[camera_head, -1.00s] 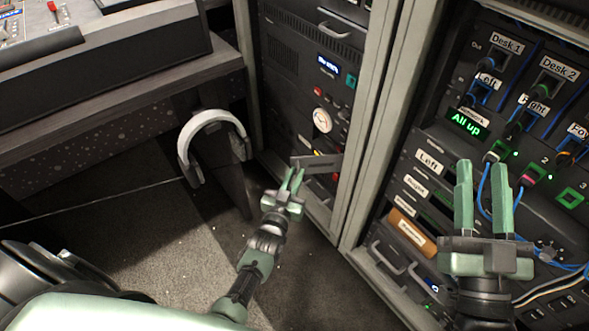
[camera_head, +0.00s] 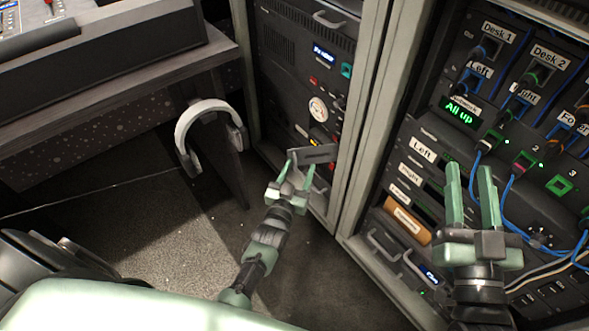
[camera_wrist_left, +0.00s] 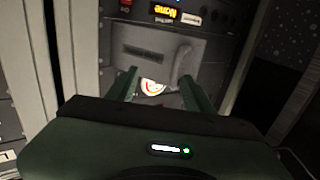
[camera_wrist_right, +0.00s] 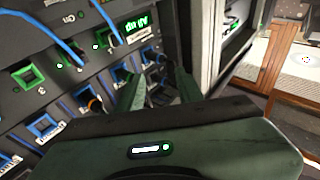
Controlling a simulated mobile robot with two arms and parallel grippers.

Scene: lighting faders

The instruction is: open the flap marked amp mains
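A grey flap (camera_head: 316,153) sits low on the left rack and sticks out from its front, tilted. In the left wrist view the flap (camera_wrist_left: 180,50) shows a dark plate and a raised handle-like piece; I cannot read its marking. A round white and red thing (camera_wrist_left: 152,87) shows below the flap between my fingers. My left gripper (camera_head: 297,168) is open, its fingertips at the flap's lower edge; I cannot tell whether they touch it. My right gripper (camera_head: 471,185) is open and empty in front of the right rack.
Headphones (camera_head: 206,108) hang at the desk's side, left of the left rack. A rack post (camera_head: 358,110) divides the two racks. Blue cables (camera_head: 512,190) hang near my right gripper. The floor (camera_head: 150,225) at the left is clear.

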